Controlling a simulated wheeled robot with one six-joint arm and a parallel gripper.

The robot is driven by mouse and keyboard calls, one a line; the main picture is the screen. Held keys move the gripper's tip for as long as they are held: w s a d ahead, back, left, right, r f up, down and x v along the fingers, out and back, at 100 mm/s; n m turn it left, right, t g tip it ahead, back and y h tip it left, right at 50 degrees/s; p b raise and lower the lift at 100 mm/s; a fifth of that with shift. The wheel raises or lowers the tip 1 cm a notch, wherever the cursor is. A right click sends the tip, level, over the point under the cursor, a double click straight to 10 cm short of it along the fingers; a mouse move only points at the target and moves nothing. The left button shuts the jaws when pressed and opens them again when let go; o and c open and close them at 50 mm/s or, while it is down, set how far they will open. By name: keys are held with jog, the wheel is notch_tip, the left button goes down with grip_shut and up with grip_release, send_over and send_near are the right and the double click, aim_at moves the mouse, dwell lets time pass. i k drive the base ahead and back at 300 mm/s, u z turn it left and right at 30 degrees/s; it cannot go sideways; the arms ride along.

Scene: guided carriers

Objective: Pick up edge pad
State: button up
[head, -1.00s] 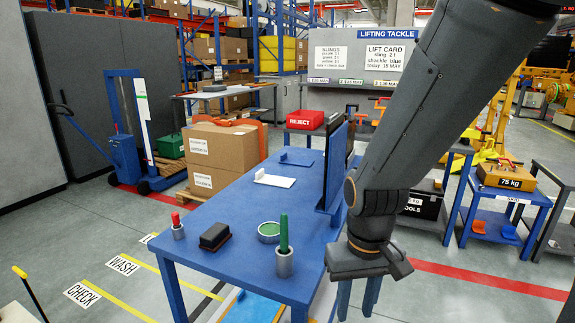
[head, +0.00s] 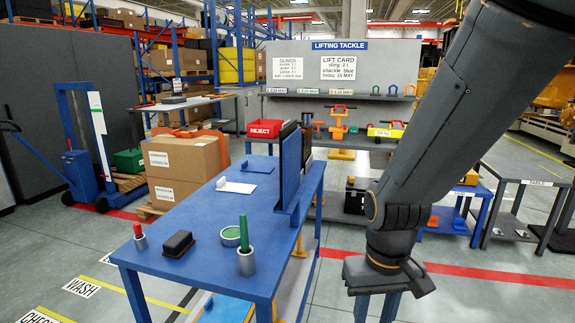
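I cannot tell for certain which thing is the edge pad. Two small angled pieces, an orange one (head: 433,221) and a blue one (head: 459,224), lie on the lower shelf of a blue cart (head: 452,238) at the right, beyond my arm; either may be it. My gripper (head: 376,308) hangs pointing down at the bottom, right of the blue bench. Its two fingers are apart with nothing visible between them. Their tips run to the picture's lower edge. The gripper is well short of the cart.
The blue bench (head: 200,259) stands left of my gripper, holding a green marker in a cup (head: 246,262), a black block (head: 178,243) and an upright panel (head: 290,170). A red reject bin (head: 265,129) and tackle shelves stand behind. Floor (head: 470,295) at right is clear.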

aim_at(246, 168)
jog(key=z, duration=0.75)
jog(key=i, duration=2.95)
jog(key=u, duration=0.85)
